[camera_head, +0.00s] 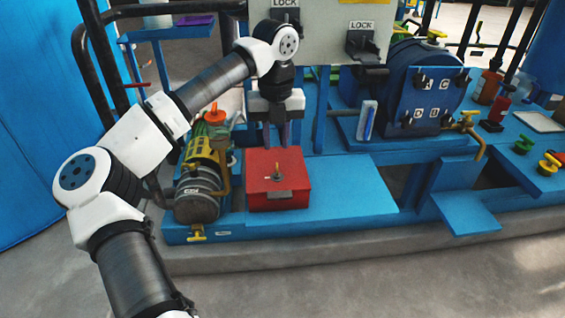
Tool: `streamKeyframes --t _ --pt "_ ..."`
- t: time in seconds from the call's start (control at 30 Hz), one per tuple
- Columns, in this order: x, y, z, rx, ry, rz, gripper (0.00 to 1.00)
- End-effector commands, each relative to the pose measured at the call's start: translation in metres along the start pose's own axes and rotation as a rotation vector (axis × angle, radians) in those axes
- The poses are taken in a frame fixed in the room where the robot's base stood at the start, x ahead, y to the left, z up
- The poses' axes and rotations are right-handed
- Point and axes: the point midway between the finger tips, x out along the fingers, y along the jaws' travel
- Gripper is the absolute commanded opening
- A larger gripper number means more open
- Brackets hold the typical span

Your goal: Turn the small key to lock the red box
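The red box (261,188) sits on the blue platform, left of the middle in the head view. A small brass-coloured key (277,170) stands up from the middle of its top. A small grey plate (279,195) is on its front edge. My gripper (276,138) points down above the box's back edge, behind and above the key. Its two fingers look apart with nothing seen between them. I cannot tell how far the fingertips are from the box.
A grey cylinder with yellow-green parts (198,190) stands close left of the box. The blue platform (345,185) is clear to the right. A dark blue autoclave drum (425,90) stands behind right. A grey panel with lock switches (330,35) is behind my gripper.

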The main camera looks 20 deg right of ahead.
Motion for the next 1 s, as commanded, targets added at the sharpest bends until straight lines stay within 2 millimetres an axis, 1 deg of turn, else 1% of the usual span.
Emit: streamKeyframes --t 0.2,0.4,0.53,0.8,0.87,1.0 --pt "0.035 -0.001 -0.001 0.003 0.003 -0.005 0.25" --pt "0.061 -0.002 -0.001 0.005 0.002 -0.007 0.25" --pt "0.068 -0.002 -0.001 0.005 0.001 -0.007 0.25" --pt "0.070 -0.002 -0.001 0.005 0.000 -0.008 0.25" --pt "0.070 -0.002 -0.001 0.005 0.000 -0.008 0.19" --pt "0.070 -0.002 -0.001 0.006 0.000 -0.008 0.01"
